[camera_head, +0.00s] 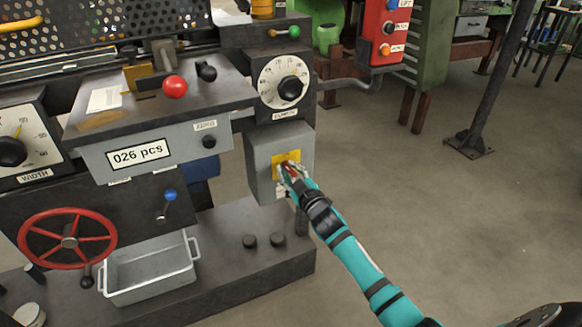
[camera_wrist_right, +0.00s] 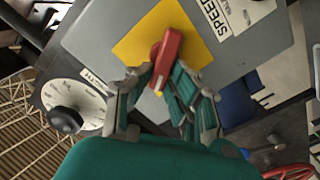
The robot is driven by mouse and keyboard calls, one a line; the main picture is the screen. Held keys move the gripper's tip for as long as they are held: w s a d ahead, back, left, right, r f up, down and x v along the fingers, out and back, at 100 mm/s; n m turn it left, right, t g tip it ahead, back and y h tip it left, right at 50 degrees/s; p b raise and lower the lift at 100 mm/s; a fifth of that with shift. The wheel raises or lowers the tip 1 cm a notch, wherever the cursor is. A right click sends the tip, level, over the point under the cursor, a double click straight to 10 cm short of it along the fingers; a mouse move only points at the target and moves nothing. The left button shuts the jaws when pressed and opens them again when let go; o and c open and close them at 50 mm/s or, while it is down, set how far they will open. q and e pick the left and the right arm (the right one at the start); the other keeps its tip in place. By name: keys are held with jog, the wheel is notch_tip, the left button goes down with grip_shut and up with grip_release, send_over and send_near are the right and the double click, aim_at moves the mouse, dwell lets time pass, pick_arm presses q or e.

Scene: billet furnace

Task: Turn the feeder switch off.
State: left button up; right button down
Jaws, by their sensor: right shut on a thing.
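A red switch handle (camera_wrist_right: 169,55) stands on a yellow plate (camera_wrist_right: 135,44) on the front of a grey box (camera_wrist_right: 93,33). In the head view the yellow plate (camera_head: 280,157) shows on the grey box (camera_head: 262,145) under the right-hand dial, and the handle is mostly hidden by my fingers. My right gripper (camera_head: 291,168) reaches in from the lower right and is shut on the red handle. In the right wrist view my gripper (camera_wrist_right: 160,70) has its fingers on both sides of the handle. My left gripper is not in view.
A dial (camera_head: 284,82) with a black knob sits just above the box. A red-knobbed lever (camera_head: 174,86), a red handwheel (camera_head: 68,242) and a metal bin (camera_head: 148,277) are to the left. A red button panel (camera_head: 386,32) hangs at upper right. The floor (camera_head: 450,220) at right is clear.

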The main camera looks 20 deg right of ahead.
jog(key=n, duration=0.2)
jog(key=shift+a+f+n, duration=0.15)
jog(key=shift+a+n, duration=0.05)
jog(key=shift+n, duration=0.2)
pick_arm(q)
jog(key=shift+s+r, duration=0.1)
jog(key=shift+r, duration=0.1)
pick_arm(e)
jog(key=n, duration=0.5)
jog(key=f+n, duration=0.1)
jog(key=n, duration=0.2)
jog(key=shift+a, duration=0.2)
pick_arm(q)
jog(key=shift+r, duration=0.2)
pick_arm(e)
jog(key=shift+f+n, duration=0.1)
jog(key=shift+n, duration=0.2)
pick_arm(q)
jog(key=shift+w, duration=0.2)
pick_arm(e)
jog(key=c, duration=1.3)
grip_release()
jog(key=shift+o, duration=0.2)
